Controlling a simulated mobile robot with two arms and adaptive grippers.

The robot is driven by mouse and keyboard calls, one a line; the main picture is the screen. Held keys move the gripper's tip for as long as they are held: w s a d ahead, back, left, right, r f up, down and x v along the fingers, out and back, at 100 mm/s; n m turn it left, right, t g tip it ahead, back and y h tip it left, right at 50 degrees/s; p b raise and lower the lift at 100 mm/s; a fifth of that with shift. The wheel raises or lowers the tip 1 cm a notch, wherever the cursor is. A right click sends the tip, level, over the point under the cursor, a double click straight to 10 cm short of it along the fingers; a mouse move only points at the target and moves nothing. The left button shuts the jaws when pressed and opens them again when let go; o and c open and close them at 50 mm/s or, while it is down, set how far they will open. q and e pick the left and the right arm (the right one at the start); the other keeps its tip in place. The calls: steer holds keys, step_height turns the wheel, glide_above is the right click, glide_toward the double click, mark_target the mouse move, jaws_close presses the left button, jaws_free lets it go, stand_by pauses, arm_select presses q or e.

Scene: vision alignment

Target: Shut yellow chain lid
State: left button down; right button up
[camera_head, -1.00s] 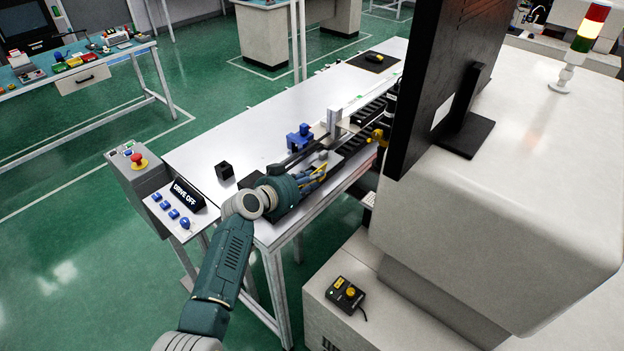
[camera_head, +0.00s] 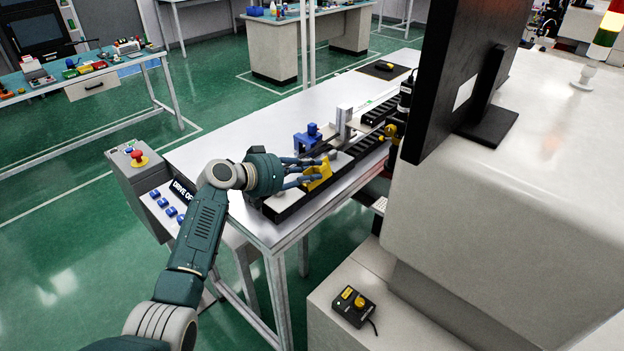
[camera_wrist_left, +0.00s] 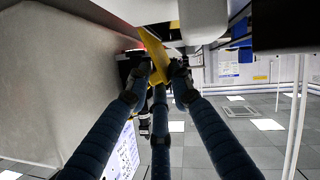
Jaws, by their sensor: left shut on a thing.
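The yellow chain lid (camera_head: 318,176) stands raised at the near end of the black cable chain channel on the white bench. My left gripper (camera_head: 308,172) reaches it from the left, with its blue fingers closed on the lid. In the left wrist view the yellow lid (camera_wrist_left: 155,55) is between the fingertips (camera_wrist_left: 160,75), tilted. The lid's hinge is hidden in both views. My right gripper is not in view.
The white bench (camera_head: 240,135) holds a blue fixture (camera_head: 308,138) and a grey upright block (camera_head: 343,120) beyond the lid. A black monitor (camera_head: 455,80) and a large white machine (camera_head: 520,200) stand to the right. A control box with a red button (camera_head: 138,158) is left of my arm.

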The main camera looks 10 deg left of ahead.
arm_select(q)
steer(key=shift+w+r, duration=0.15)
steer(key=shift+r, duration=0.3)
steer(key=c, duration=1.6)
jaws_free()
steer(key=shift+w, duration=0.1)
steer(key=shift+o, duration=0.2)
steer(key=shift+d+f, duration=0.1)
steer(key=shift+f, duration=0.05)
